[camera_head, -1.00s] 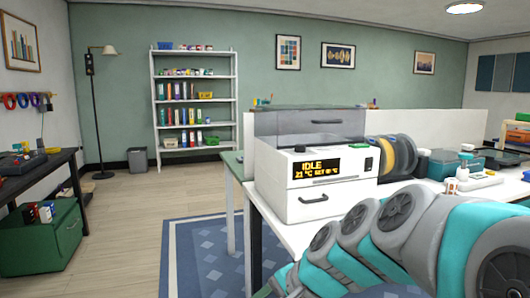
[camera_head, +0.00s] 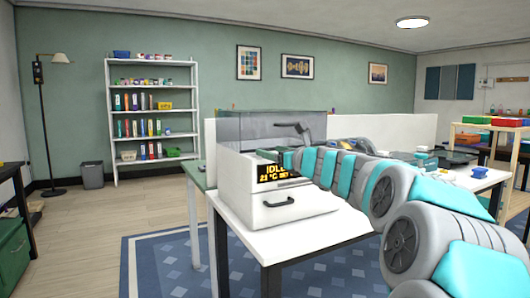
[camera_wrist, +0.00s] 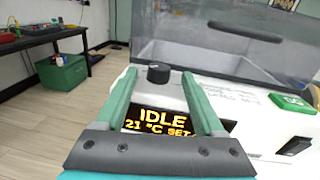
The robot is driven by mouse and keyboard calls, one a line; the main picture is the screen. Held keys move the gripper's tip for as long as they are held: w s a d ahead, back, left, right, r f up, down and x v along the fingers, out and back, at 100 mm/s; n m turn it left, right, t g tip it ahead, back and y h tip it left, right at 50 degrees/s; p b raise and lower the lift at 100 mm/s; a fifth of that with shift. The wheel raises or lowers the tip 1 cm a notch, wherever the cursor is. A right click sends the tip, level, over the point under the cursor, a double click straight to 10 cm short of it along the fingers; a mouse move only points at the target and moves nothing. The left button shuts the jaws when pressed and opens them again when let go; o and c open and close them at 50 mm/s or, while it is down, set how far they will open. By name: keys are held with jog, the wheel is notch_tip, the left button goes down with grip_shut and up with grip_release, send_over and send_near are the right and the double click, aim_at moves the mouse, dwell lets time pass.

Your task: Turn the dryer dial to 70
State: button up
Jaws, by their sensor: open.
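The white dryer (camera_head: 238,188) stands on a white table. Its orange display (camera_wrist: 160,122) reads IDLE and 21 °C, with the set value hidden behind a finger. The black dial (camera_wrist: 158,72) sits on the dryer's top, past the display. My gripper (camera_wrist: 159,76) is open, with its two green fingers pointing towards the dial, one on each side of it in the picture. I cannot tell whether either finger touches it. In the head view my arm covers the dryer's right side, and the dial is hidden.
A green button (camera_wrist: 292,103) and a black switch (camera_wrist: 294,146) are on the dryer's right side. A white shelf (camera_head: 153,135) stands at the back wall.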

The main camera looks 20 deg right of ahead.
aim_at(266, 149)
jog(key=shift+w+a+f, duration=0.15)
jog(key=shift+w, duration=0.95)
jog(key=shift+w+a, duration=0.15)
jog(key=shift+w, duration=0.3)
grip_shut()
